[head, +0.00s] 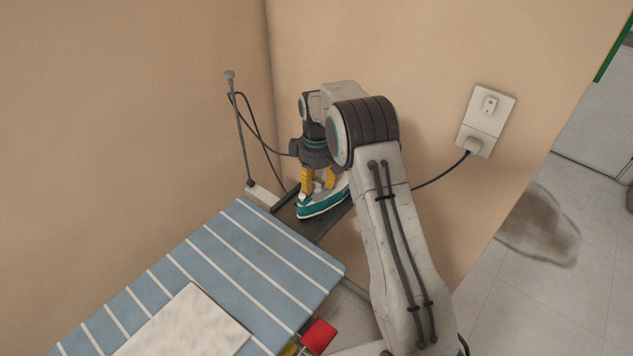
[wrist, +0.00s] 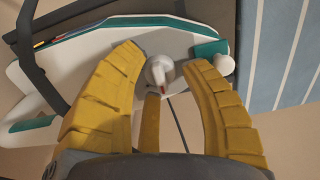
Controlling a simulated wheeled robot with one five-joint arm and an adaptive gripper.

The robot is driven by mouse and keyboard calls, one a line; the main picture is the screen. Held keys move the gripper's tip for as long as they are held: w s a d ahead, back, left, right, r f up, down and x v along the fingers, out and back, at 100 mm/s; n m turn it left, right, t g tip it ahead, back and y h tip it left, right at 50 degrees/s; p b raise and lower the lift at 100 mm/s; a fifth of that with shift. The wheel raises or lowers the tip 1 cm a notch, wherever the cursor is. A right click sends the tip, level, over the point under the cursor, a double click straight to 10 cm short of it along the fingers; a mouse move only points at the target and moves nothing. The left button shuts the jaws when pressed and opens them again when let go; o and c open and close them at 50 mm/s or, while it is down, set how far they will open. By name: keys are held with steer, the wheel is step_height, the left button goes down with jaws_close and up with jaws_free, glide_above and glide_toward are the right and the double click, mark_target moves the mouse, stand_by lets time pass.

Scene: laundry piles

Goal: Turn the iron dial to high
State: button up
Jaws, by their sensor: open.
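The iron (head: 318,208), white and teal, rests on a dark stand at the end of the ironing board. In the wrist view its white body (wrist: 75,72) fills the upper left. A round white-grey dial (wrist: 158,70) with a pale pointer and a small reddish mark sits on it. My gripper (head: 313,180) points down over the iron. Its yellow fingers (wrist: 164,68) are open, with the dial between the tips. I cannot tell if they touch it. The dial's scale is not readable, and my arm hides part of the iron in the head view.
The blue-striped ironing board (head: 260,245) carries a pale folded cloth (head: 190,325). A thin upright rod (head: 240,130) holds a cord at the left. A wall outlet (head: 487,118) is at the right, with a plugged cord. Walls stand close behind the iron; a red object (head: 318,337) is below the board.

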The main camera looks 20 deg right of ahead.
steer(key=shift+f, duration=0.25)
steer(key=shift+o, duration=0.2)
jaws_close()
